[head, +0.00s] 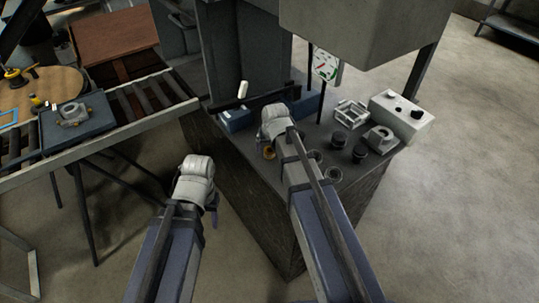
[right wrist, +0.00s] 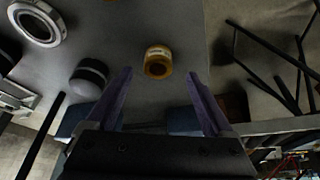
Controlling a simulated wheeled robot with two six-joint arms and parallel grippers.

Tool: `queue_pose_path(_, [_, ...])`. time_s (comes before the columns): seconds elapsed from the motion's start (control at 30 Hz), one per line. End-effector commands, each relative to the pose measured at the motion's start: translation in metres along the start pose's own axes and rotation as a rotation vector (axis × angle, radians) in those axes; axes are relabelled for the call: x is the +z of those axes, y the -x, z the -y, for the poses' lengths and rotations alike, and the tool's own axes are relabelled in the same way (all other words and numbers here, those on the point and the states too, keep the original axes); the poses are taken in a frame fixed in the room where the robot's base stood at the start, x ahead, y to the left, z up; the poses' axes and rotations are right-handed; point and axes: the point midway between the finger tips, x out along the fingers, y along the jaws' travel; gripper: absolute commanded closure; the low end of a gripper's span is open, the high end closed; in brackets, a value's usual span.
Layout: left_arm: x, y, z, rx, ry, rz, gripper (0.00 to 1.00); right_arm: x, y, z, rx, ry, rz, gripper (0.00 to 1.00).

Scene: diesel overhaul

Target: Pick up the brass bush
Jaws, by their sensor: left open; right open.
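The brass bush (right wrist: 157,61) is a short golden ring with a pale label. In the right wrist view it stands on the dark bench top, between and beyond the two fingertips. In the head view the bush (head: 269,153) shows only in part beside my right wrist. My right gripper (right wrist: 160,80) is open and empty, with a finger on each side of the bush's line, not touching it. My left gripper (head: 212,208) hangs over the floor left of the bench, away from the bush. Its fingers are mostly hidden.
Near the bush are a dark round part with a pale band (right wrist: 89,76) and a metal ring (right wrist: 37,22). The bench also holds a blue box (head: 236,119), a metal frame (head: 351,113) and a white control box (head: 402,116). A roller conveyor (head: 150,98) runs at left.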

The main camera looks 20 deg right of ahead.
Motion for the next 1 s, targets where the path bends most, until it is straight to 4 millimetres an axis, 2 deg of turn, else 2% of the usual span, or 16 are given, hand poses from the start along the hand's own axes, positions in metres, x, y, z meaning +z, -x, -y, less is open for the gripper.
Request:
queue_pose_path(0.03, [-0.001,-0.01,-0.001,0.0,0.0,0.0,0.5,0.002,-0.011,-0.001,0.0,0.0,0.0,0.14])
queue_pose_path(0.3, [-0.002,-0.04,-0.004,0.0,0.0,0.0,0.5,0.003,-0.043,-0.003,0.0,0.0,0.0,0.14])
queue_pose_path(0.6, [-0.002,-0.04,-0.004,0.0,0.0,0.0,0.5,0.002,-0.043,-0.003,0.0,0.0,0.0,0.14])
queue_pose_path(1.0, [-0.002,-0.04,-0.004,0.0,0.0,0.0,0.5,0.002,-0.043,-0.003,0.0,0.0,0.0,0.59])
